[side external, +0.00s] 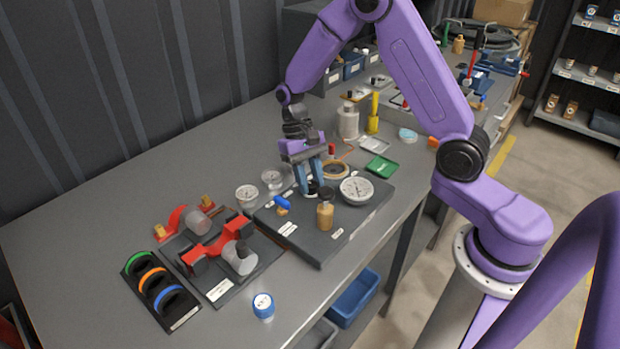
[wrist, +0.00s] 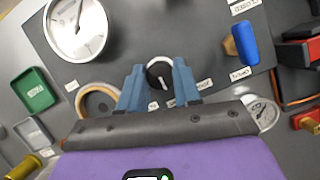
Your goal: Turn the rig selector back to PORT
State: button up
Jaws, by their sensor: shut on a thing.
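The rig selector is a small round black knob (wrist: 159,73) with a white pointer mark, on the dark panel (wrist: 190,30). In the wrist view it sits between the two blue fingers of my gripper (wrist: 158,82), which are shut on its sides. The pointer mark lies toward the lower side of the knob in that view. Small white labels (wrist: 204,84) lie around the knob; I cannot read which one is PORT. In the side view my gripper (side external: 313,190) points down onto the panel (side external: 330,240), and its fingers mostly hide the knob.
Red fittings (side external: 215,250) and coloured rings (side external: 160,282) lie farther left. The table's far left is clear.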

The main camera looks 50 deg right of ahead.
dwell(0.4)
jog(key=o, duration=1.1)
jog(key=shift+c, duration=0.2)
jog(key=shift+r, duration=0.15)
jog(key=v, duration=1.7)
jog(key=shift+r, duration=0.1)
jog(key=s+a+n+t+h, duration=0.1)
jog(key=s+a+n, duration=0.25)
jog(key=s, duration=0.35)
jog(key=s+a+n+t+h, duration=0.1)
jog(key=s+a+n, duration=0.25)
jog(key=s, duration=0.35)
jog(key=s+d+f+n+t, duration=0.1)
jog(key=s+n, duration=0.3)
jog(key=s, duration=0.4)
jog(key=s+d+f+n+t+y, duration=0.1)
jog(key=s+d+f+n, duration=0.1)
jog(key=s, duration=0.7)
jog(key=f+n, duration=0.1)
jog(key=n, duration=0.1)
jog(key=shift+s+d+n+t, duration=0.2)
jog(key=shift+n+t, duration=0.1)
jog(key=shift+n, duration=0.1)
